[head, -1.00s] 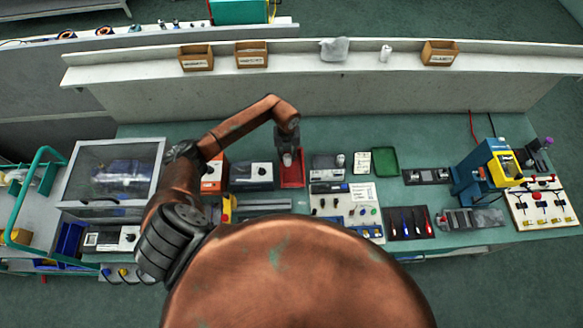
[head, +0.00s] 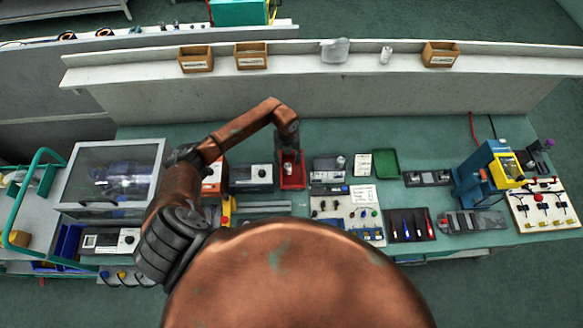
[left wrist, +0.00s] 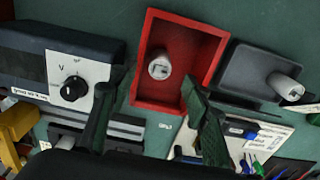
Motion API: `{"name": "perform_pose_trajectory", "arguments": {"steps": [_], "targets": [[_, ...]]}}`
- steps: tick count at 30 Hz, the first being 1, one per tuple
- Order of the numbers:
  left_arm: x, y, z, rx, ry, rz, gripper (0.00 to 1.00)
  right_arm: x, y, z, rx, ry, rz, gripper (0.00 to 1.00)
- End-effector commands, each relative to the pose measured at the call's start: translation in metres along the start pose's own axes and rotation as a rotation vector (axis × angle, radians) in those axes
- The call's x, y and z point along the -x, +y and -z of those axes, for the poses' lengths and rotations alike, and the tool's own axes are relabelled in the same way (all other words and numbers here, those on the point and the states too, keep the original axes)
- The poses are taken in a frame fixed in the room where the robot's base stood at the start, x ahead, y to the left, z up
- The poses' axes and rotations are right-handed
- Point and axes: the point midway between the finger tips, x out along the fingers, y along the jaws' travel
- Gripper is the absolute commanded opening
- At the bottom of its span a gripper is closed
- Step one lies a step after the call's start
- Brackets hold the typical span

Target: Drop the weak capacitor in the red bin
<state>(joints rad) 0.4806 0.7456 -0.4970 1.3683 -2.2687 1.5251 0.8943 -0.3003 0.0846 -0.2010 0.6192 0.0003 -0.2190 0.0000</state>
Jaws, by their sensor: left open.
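The red bin (head: 292,182) stands on the bench below my left gripper; it also shows in the left wrist view (left wrist: 215,48). A pale cylindrical capacitor (left wrist: 160,68) is inside the bin, near its left wall, with its round end facing the camera. My left gripper (left wrist: 160,105) is open, its two dark fingers apart at the bin's near side, with nothing between the tips. In the head view my left gripper (head: 289,152) hangs over the bin. A second pale capacitor (left wrist: 284,86) is on the dark tray (left wrist: 240,72) right of the bin. My right gripper is not in view.
A meter with a dial (left wrist: 75,85) stands close left of the bin. A green tray (head: 386,163), a parts board (head: 345,212) and a blue and yellow press (head: 485,172) are to the right. A shelf wall (head: 300,90) runs behind the bench.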

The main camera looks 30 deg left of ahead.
Motion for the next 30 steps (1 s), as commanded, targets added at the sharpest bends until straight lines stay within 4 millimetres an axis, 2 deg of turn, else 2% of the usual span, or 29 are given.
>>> {"name": "perform_pose_trajectory", "arguments": {"steps": [5, 12, 18, 24, 30], "targets": [[0.018, 0.0, -0.002, -0.001, -0.004, 0.001, 0.44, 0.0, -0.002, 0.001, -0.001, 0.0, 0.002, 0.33], [0.068, 0.0, -0.002, -0.002, -0.004, 0.0, 0.44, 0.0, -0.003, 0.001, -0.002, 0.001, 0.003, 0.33], [0.103, 0.0, -0.001, -0.001, -0.003, 0.001, 0.44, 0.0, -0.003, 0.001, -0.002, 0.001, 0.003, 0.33], [0.118, 0.0, 0.0, 0.001, -0.001, 0.0, 0.44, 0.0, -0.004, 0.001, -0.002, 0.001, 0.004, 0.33], [0.12, 0.0, 0.0, 0.0, 0.0, 0.0, 0.44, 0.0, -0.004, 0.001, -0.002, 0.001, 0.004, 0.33]]}}
